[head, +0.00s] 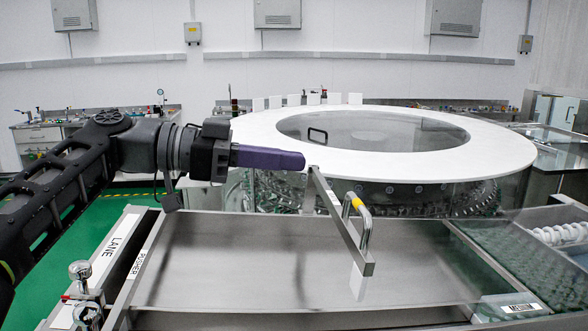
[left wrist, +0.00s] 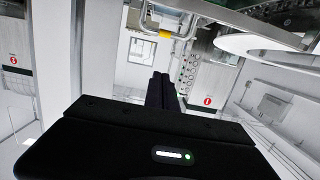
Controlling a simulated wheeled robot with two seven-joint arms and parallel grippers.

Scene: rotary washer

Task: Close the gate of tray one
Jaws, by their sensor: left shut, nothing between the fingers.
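The gate (head: 340,225) is a grey metal bar with a U-shaped handle (head: 364,222) that has a yellow band. It angles out over the steel tray (head: 230,262), from its far edge toward me. The handle also shows near the top of the left wrist view (left wrist: 165,33). My left gripper (head: 302,160) is shut and empty, its purple fingers pointing right. Its tips appear beside the far end of the gate bar; I cannot tell whether they touch. The fingers also show in the left wrist view (left wrist: 162,85). My right gripper is in neither view.
The round washer with a white ring top (head: 480,158) stands behind the tray, with many small glass items under it. A lane rail (head: 105,255) and a metal knob (head: 80,272) are at the left. A white coil (head: 560,233) lies at the right. The tray surface looks empty.

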